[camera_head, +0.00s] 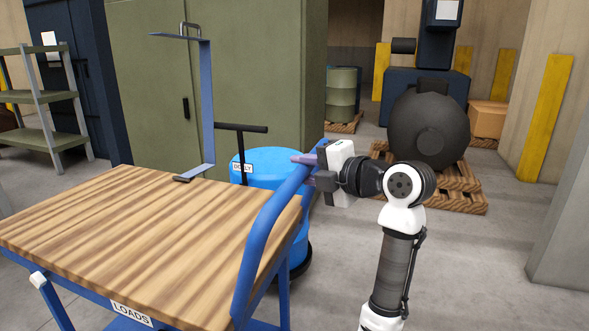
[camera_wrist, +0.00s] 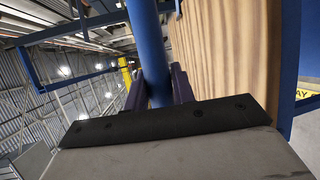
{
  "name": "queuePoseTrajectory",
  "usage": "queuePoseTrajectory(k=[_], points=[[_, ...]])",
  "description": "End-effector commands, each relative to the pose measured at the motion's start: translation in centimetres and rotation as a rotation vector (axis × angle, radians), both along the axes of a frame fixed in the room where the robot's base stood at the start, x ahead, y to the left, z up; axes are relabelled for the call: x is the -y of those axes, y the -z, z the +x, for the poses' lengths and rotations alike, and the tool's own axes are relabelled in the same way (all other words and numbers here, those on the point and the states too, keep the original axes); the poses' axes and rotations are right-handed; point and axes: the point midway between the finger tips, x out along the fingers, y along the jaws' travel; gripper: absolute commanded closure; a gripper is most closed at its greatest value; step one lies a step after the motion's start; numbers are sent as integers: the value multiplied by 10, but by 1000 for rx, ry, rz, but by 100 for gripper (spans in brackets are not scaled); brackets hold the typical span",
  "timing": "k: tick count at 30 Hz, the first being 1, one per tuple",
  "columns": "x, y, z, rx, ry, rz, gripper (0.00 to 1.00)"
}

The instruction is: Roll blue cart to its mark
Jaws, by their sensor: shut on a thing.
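The blue cart has a wooden top (camera_head: 130,225), a "LOADS" label on its front edge and a curved blue handle (camera_head: 262,235) at its right end. My gripper (camera_head: 308,168) is shut around the upper part of this handle. In the wrist view, the handle bar (camera_wrist: 148,50) runs between the two purple fingers of my gripper (camera_wrist: 160,88), with the wooden top (camera_wrist: 235,60) to its right. The cart's wheels are out of view. I cannot make out a floor mark in either view.
A blue round drum-like machine (camera_head: 262,172) stands just behind the cart, close to its right end. Green cabinets (camera_head: 150,90) and a shelf (camera_head: 45,100) are behind. A black round tank (camera_head: 425,125) sits on pallets at the right. Open floor (camera_head: 470,260) lies right of my arm.

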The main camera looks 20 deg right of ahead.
Motion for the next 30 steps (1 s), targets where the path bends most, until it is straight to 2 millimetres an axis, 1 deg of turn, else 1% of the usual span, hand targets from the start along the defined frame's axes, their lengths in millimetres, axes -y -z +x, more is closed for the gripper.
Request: queuePoseTrajectory(k=[9, 10, 12, 15, 24, 26, 29, 30], points=[[1, 0, -1, -2, -2, -1, 100], [0, 0, -1, -2, -2, -1, 73], [1, 0, 0, -1, -2, 0, 64], [0, 0, 0, -1, -2, 0, 53], [2, 0, -2, 0, -1, -1, 53], [4, -1, -6, 1, 0, -1, 53], [12, -4, -17, 2, 2, -1, 53], [16, -5, -24, 1, 3, -2, 53]])
